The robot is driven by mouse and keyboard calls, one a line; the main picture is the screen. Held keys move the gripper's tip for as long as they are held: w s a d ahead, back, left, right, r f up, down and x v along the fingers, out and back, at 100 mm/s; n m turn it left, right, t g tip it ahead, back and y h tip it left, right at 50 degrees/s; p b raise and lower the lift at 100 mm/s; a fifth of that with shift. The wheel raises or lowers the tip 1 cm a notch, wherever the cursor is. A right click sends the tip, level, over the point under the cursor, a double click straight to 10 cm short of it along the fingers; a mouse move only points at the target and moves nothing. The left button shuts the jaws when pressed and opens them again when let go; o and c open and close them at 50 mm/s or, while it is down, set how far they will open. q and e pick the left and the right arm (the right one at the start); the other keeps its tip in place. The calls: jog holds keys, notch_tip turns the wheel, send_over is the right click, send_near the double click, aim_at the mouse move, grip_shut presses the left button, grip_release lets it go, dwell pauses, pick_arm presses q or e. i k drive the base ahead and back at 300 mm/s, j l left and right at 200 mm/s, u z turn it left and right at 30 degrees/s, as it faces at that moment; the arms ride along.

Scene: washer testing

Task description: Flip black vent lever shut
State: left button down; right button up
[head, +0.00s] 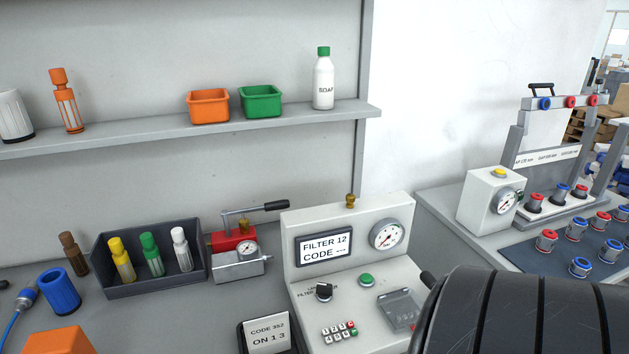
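A lever with a black handle (265,208) rises from the small red pump (232,238) and slants up to the right. A black knob (324,291) sits on the sloped front of the white test panel (300,272). A dark rounded handle (428,279) shows at the panel's right side, partly hidden behind a large black ribbed shape. I cannot tell for certain which of these is the vent lever. The panel's screen (325,246) reads "FILTER 12 CODE ---". Neither gripper is in view.
The large black ribbed shape (530,315) fills the lower right and covers part of the panel. A dark tray (150,285) with coloured bottles stands left of the pump. A blue cup (61,291) is further left. A second bench (450,215) with fittings stands right.

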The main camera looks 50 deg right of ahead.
aim_at(426, 277)
jog(key=z, duration=2.6)
